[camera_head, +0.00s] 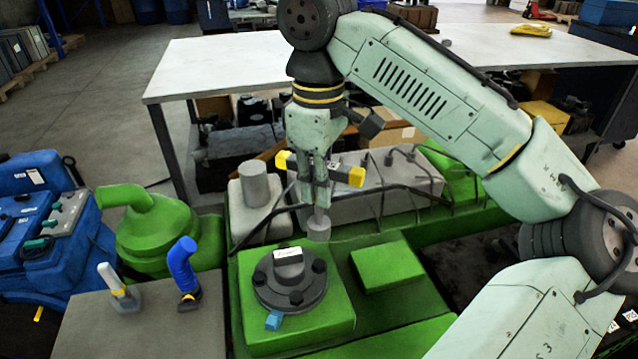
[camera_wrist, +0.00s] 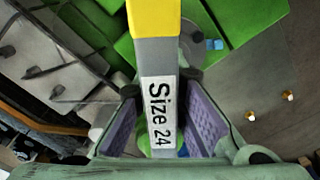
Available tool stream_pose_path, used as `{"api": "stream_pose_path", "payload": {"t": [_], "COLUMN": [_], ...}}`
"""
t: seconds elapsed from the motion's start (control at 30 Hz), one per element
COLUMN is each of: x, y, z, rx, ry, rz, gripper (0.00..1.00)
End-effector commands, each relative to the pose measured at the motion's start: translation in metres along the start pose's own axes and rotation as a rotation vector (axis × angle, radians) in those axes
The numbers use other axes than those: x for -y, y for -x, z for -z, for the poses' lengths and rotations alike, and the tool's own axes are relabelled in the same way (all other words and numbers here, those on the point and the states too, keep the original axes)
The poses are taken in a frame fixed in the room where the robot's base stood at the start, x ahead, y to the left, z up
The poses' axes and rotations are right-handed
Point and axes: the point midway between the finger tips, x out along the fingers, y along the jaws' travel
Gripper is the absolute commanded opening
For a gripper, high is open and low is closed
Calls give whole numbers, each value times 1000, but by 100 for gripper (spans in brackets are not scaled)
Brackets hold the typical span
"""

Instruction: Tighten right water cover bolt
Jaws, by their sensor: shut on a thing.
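My gripper (camera_head: 318,170) is shut on a grey tool with yellow handle ends and a socket (camera_head: 319,226) pointing down. In the wrist view the tool's label (camera_wrist: 160,115) reads "Size 24" between the purple finger pads. The round dark water cover (camera_head: 272,296) lies on a green block, with several dark bolts around its rim and a labelled grey block on top. The right bolt (camera_head: 319,266) is on the cover's far right rim. The socket appears above and apart from it. In the wrist view the tool hides most of the cover.
A blue piece (camera_head: 274,320) sits at the cover's front edge. The grey stand (camera_head: 90,325) at left carries a blue-handled tool (camera_head: 182,265) and a grey-handled tool (camera_head: 112,280). Dark cables and a grey engine cover (camera_head: 375,185) lie behind the socket. A white-topped table (camera_head: 220,65) stands farther back.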

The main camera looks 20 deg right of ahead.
Motion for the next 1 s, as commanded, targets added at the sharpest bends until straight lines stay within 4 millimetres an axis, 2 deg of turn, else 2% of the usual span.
{"api": "stream_pose_path", "payload": {"t": [0.43,1.0], "x": [53,57], "y": [0,0], "z": [-30,-32], "rx": [0,0], "ry": [0,0], "rz": [-2,-1], "gripper": [0,0]}}
